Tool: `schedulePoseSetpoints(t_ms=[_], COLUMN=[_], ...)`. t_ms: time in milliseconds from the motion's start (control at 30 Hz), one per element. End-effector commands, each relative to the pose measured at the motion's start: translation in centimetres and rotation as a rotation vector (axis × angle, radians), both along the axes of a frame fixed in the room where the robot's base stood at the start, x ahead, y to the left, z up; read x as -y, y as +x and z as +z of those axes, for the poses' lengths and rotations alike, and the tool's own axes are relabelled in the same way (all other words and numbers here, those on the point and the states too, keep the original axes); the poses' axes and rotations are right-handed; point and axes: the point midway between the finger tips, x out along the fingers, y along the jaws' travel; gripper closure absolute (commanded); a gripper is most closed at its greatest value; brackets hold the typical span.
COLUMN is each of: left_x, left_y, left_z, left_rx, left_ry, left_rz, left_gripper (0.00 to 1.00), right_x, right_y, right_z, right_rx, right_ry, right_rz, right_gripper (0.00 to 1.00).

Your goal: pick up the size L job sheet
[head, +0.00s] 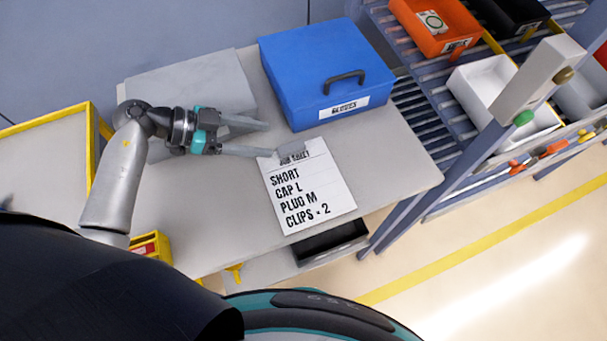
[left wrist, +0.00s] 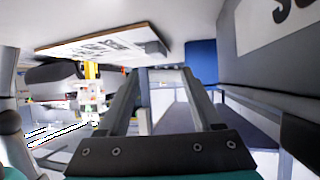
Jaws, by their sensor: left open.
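The job sheet (head: 308,192) is a white sheet with black print on the grey table, with a small grey clip at its top edge. It reads "JOB SHEET, SHORT, CAP L, PLUG M, CLIPS × 2". My left gripper (head: 272,140) is open, with its two fingers pointing right. Its lower fingertip is by the sheet's top left corner; I cannot tell whether they touch. The left wrist view shows the open fingers (left wrist: 167,72) with nothing between them, and the sheet (left wrist: 105,46) edge-on at upper left. My right gripper is not in view.
A closed blue case (head: 325,75) with a dark handle stands just beyond the sheet. A flat grey panel (head: 190,80) lies behind my left arm. A roller rack at right holds an orange bin (head: 435,25) and a white bin (head: 490,95). The tabletop right of the sheet is clear.

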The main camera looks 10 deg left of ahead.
Motion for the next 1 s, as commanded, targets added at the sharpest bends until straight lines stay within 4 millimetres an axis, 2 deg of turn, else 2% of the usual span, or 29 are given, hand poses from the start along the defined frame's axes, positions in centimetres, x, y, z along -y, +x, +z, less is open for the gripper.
schedulePoseSetpoints(t_ms=[100,333,600,900,1000], left_x=[1.4,2.8,5.8,6.2,6.2], left_y=[0.7,1.2,2.5,2.6,2.6], left_z=[-0.9,-1.7,-3.5,-3.7,-3.7], left_rx=[0.002,0.002,0.002,0.002,0.002], left_ry=[-0.002,0.0,0.0,0.002,0.002], left_rz=[0.0,0.0,0.0,-0.001,-0.001], left_gripper=[0.34,0.34,0.34,0.34,0.44], right_x=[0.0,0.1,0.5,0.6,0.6], right_y=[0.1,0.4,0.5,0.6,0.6], right_z=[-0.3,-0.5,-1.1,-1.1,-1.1], right_rx=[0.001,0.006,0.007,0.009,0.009], right_ry=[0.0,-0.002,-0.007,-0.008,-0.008], right_rz=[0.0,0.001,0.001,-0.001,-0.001], right_gripper=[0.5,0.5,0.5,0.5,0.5])
